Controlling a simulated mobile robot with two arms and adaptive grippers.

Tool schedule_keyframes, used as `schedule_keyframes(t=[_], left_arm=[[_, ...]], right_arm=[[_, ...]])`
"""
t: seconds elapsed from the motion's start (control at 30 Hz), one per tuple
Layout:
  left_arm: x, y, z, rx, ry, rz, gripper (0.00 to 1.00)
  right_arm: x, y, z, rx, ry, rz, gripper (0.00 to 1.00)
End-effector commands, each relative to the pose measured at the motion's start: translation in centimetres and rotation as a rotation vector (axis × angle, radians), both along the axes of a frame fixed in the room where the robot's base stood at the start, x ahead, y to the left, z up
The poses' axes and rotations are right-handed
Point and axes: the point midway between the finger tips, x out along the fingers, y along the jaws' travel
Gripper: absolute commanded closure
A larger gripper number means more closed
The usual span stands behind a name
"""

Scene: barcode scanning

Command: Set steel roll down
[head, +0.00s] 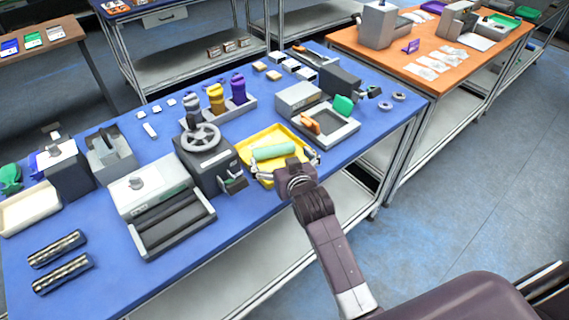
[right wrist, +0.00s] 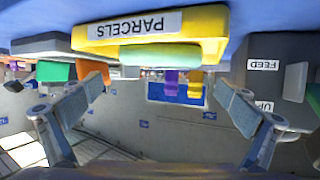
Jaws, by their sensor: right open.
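A pale green roll (head: 273,151) lies in the yellow tray (head: 247,168) near the table's front edge; it also shows in the right wrist view (right wrist: 146,54). My right gripper (head: 289,165) is open at the tray's front side, with its fingers spread apart. In the right wrist view, nothing sits between the fingers (right wrist: 158,92), and the green roll is beyond the fingertips. Two dark holders with silver, steel-looking rolls, one farther back (head: 57,247) and one nearer (head: 63,273), lie at the table's front left. My left gripper is not in view.
A grey machine with a handwheel (head: 203,158) stands left of the tray, and a roller machine (head: 158,195) farther left. A grey tray machine (head: 325,125) stands to the right. An orange table (head: 440,82) is at the back right.

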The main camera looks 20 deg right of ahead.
Motion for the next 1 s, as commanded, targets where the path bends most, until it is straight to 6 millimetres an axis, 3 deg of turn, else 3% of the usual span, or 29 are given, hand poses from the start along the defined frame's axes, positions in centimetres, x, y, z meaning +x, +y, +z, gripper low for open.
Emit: schedule_keyframes(t=[0.13, 0.33, 1.0], left_arm=[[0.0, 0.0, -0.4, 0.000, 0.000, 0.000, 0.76], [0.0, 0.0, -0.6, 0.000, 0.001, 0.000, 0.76], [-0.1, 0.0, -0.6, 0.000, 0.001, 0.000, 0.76]], right_arm=[[-2.3, 0.1, 0.8, 0.001, 0.001, 0.001, 0.00], [-4.1, 0.2, 1.6, 0.001, 0.001, 0.000, 0.00], [-4.8, 0.2, 1.7, -0.001, 0.009, 0.000, 0.00]])
